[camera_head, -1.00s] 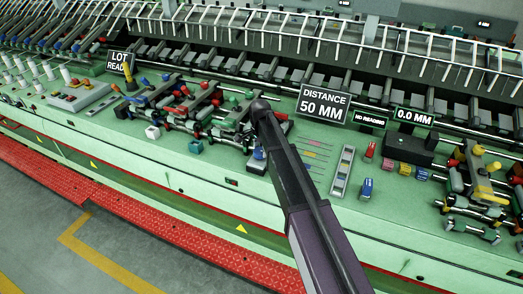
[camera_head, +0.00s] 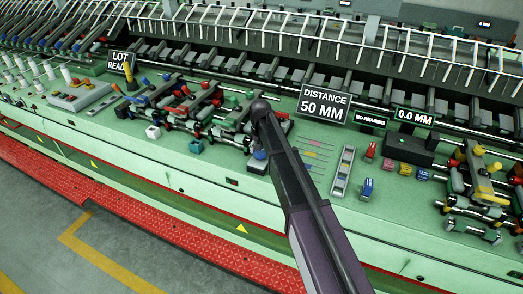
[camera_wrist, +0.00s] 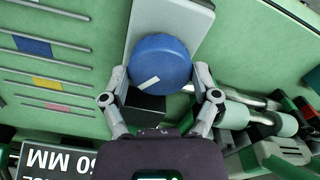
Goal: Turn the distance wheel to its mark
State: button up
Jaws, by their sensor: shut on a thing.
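The distance wheel (camera_wrist: 160,62) is a round blue knob with a short slanted white line on its top near the lower left rim. It sits on a pale grey plate (camera_wrist: 145,14). In the wrist view my gripper (camera_wrist: 160,73) has one finger on each side of the wheel, shut on it. The wheel also shows in the head view (camera_head: 260,155), just left of my arm. No separate mark beside the wheel is clear to me. A sign (camera_head: 324,103) reads "DISTANCE 50 MM". The displays beside it read "NO READING" (camera_head: 370,117) and "0.0 MM" (camera_head: 415,116).
Metal rods and rollers (camera_wrist: 250,115) lie close to the right of my gripper. Thin bars with coloured tabs (camera_wrist: 48,83) lie to the left.

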jog(key=n, duration=0.7)
jog(key=shift+s, duration=0.2)
dwell(0.4)
jog(key=o, duration=1)
jog(key=shift+c, duration=0.2)
jog(key=shift+r, duration=0.1)
jog(key=shift+w+r, duration=0.1)
